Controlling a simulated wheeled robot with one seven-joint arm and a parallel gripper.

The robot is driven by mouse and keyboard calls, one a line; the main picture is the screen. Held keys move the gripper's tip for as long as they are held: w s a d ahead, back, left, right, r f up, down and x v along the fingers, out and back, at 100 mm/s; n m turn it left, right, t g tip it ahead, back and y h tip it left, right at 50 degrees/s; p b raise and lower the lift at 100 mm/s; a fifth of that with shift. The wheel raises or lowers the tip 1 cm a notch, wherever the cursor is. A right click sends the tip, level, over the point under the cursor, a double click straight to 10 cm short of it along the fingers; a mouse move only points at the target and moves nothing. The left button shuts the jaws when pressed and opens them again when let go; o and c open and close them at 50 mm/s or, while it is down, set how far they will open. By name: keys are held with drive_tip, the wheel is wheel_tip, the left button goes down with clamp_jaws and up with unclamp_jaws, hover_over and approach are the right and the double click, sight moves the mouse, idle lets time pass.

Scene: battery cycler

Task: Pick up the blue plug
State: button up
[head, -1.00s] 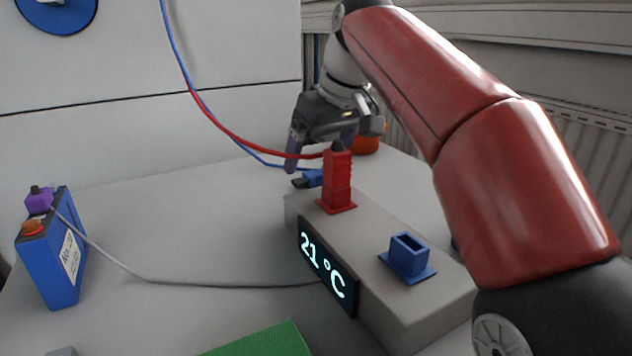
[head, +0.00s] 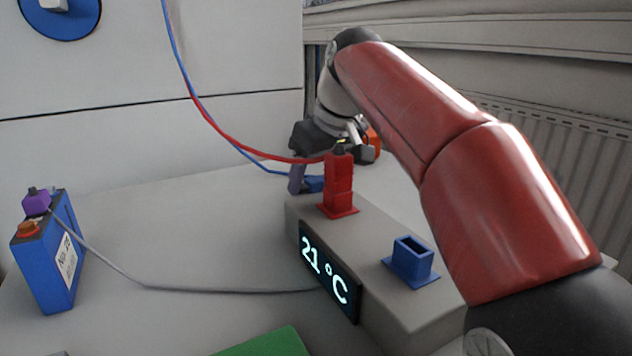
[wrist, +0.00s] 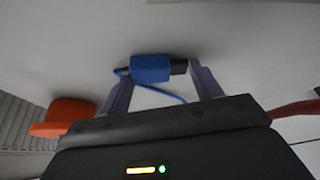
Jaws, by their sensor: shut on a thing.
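The blue plug (head: 314,184) is at the far end of the grey unit, behind the red plug, with a blue cable running to it. In the wrist view the blue plug (wrist: 150,68), with a dark end, lies between the two purple fingers. My gripper (head: 305,183) points down there and is shut on the blue plug; it also shows in the wrist view (wrist: 162,72). Part of the gripper is hidden behind the red plug in the head view.
The red plug (head: 339,182) stands upright in its socket on the grey unit (head: 375,255), close to my gripper. An empty blue socket (head: 411,262) is at its near end. An orange object (head: 374,145) is behind my gripper. A blue battery (head: 50,262) stands left.

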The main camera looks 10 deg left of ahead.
sight(316, 180)
wheel_tip(316, 180, up, 10)
drive_tip(key=p, duration=0.5)
